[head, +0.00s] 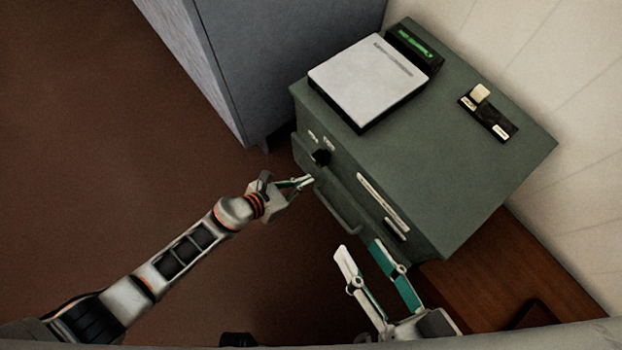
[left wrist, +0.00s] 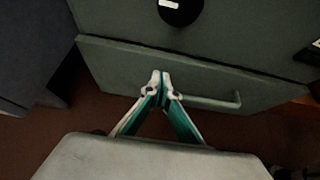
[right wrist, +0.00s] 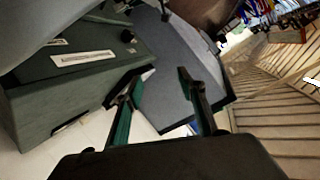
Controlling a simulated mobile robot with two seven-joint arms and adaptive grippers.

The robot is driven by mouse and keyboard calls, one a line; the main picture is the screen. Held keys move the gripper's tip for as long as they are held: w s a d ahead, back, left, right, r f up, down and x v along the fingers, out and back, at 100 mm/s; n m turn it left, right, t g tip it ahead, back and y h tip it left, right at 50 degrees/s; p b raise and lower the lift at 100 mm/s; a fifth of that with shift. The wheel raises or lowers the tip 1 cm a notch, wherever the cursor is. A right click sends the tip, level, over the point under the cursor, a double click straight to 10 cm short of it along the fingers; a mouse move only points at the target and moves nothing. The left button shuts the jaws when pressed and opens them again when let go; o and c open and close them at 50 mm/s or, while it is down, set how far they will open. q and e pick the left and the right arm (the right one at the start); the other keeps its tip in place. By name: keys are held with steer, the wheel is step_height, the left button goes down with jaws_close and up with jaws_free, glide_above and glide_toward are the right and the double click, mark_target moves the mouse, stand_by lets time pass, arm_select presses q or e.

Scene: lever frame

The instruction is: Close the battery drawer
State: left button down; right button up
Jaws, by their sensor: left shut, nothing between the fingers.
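The battery drawer (head: 325,192) is the low green panel on the front of the green cabinet (head: 470,190), with a bar handle (head: 345,216). In the left wrist view, the drawer front (left wrist: 115,65) spans the picture below a black knob, its handle (left wrist: 222,103) to the right. Its top edge seems to stand slightly proud of the cabinet; how far is unclear. My left gripper (head: 308,181) is shut and empty, its tips (left wrist: 161,76) at the drawer front left of the handle; contact is unclear. My right gripper (head: 359,247) is open and empty, in front of the cabinet's right part.
A black knob (head: 320,157) sits above the drawer. A white-topped box (head: 368,80), a green display (head: 415,42) and a switch plate (head: 488,114) are on the cabinet top. A grey cabinet (head: 265,60) stands behind left. A wooden surface (head: 510,270) lies right. Floor at left is clear.

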arm_select(q)
steer(key=p+v, duration=0.3)
steer(key=v, duration=0.7)
arm_select(e)
steer(key=shift+w+d+r+n+h, duration=0.1)
steer(key=shift+w+d+r+n, duration=0.15)
steer(key=shift+d+n, duration=0.4)
steer(key=shift+w+d+r+n+h, duration=0.1)
steer(key=shift+w+d+n, duration=0.2)
steer(key=shift+d+n, duration=0.3)
steer(key=shift+w+d+r+n+h, duration=0.1)
steer(key=shift+w+d+r+n, duration=0.15)
steer(key=shift+d+n, duration=0.4)
arm_select(q)
steer(key=shift+d, duration=0.1)
